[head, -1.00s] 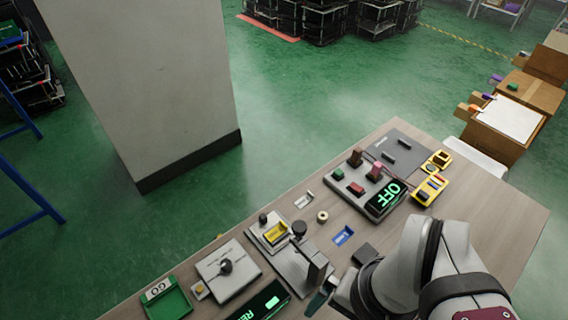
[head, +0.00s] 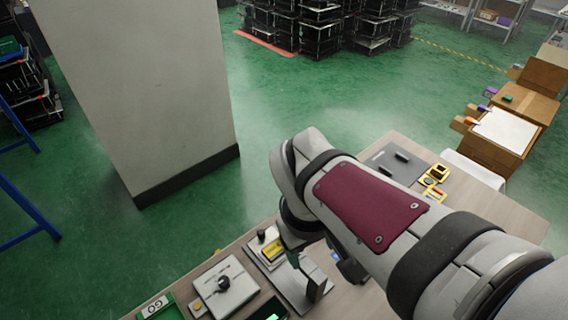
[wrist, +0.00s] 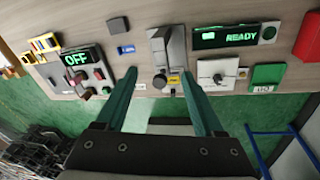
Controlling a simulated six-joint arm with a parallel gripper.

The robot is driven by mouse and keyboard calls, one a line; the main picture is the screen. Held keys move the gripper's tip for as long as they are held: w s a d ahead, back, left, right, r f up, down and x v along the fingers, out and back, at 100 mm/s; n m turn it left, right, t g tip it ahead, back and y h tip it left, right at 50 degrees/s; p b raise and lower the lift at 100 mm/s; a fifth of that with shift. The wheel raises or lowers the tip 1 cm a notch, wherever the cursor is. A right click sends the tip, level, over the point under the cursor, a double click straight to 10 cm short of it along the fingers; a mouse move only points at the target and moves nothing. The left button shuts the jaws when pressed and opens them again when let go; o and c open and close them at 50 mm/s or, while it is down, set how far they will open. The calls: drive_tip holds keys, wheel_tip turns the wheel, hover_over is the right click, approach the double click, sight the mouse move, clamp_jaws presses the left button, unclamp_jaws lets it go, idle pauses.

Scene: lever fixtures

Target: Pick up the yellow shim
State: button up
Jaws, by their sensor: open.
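A small yellow piece, which looks like the yellow shim (head: 272,249), sits in the grey lever fixture (head: 318,290) on the table. In the wrist view the yellow shim (wrist: 174,80) shows between my two fingertips, nearer the right finger, beside the fixture's black round knob. My gripper (wrist: 159,76) is open with nothing between its teal fingers, pointing at the table above the fixture. In the head view my arm covers much of the table and most of the gripper; only a teal finger shows beside the shim. The height gap cannot be told.
A display reading READY (wrist: 236,36), a grey box with a black knob (wrist: 217,73) and a green tray (wrist: 266,76) lie right of the fixture in the wrist view. A switch panel with an OFF display (wrist: 76,57) and a blue label plate (wrist: 126,49) lie left.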

drive_tip(key=w+a+f+n+t+h, duration=0.1)
drive_tip(key=w+a+f+n+h, duration=0.4)
drive_tip(key=a+f+n, duration=0.5)
drive_tip(key=n+t+h, duration=0.3)
drive_tip(key=n+t, duration=0.4)
drive_tip(key=n, duration=0.4)
approach(275, 247)
drive_tip(key=x, duration=0.3)
drive_tip(key=r+x, duration=0.1)
drive_tip(key=x, duration=0.5)
drive_tip(key=shift+w+d+r, duration=0.25)
drive_tip(key=shift+w+d, duration=0.05)
drive_tip(key=shift+w, duration=0.05)
clamp_jaws()
